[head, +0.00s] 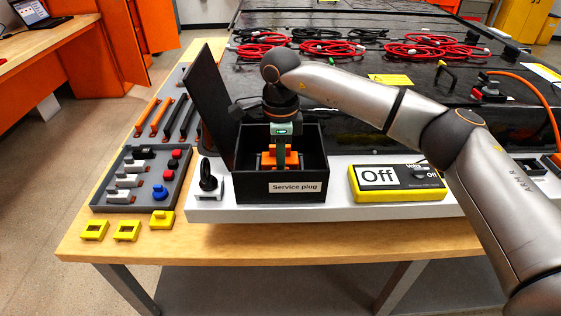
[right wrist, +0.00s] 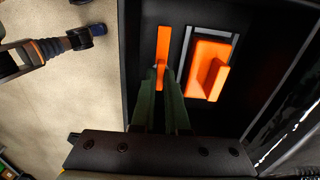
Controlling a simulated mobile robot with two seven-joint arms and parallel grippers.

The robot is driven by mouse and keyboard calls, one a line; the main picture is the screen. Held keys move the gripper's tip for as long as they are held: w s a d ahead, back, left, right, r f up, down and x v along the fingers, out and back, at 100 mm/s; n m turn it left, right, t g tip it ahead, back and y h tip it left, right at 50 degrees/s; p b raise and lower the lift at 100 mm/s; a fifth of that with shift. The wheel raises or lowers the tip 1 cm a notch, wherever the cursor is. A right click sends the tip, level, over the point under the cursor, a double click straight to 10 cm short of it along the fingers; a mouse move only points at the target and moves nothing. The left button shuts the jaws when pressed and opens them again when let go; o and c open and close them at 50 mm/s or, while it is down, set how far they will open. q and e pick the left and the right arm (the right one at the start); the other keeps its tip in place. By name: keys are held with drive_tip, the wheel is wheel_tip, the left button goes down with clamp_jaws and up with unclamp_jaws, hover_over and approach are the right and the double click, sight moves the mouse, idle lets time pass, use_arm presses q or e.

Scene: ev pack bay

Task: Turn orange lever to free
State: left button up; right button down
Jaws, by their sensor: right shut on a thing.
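The orange lever (right wrist: 163,43) is a thin flat bar inside the black service plug box (head: 282,199). It lies lengthwise, up and down, in the right wrist view. My right gripper (right wrist: 160,70) reaches down into the box from above, its two fingers shut on the near end of the lever. In the head view the right gripper (head: 280,163) hides much of the box's inside. The orange plug block (right wrist: 210,68) with a raised grip sits beside the lever, apart from the fingers. My left gripper does not show.
The box's black lid (head: 207,100) stands open on the left. A yellow meter (head: 398,184) reading "Off" lies to the right. A black padlock-like part (head: 208,178) stands left of the box. A grey tool tray (head: 135,190) and yellow blocks (head: 127,231) lie farther left.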

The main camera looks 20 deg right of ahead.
idle(0.3)
drive_tip(key=c, duration=0.9)
unclamp_jaws()
wheel_tip(320, 180, up, 13)
drive_tip(key=shift+f+b, duration=0.2)
drive_tip(key=shift+b, duration=0.1)
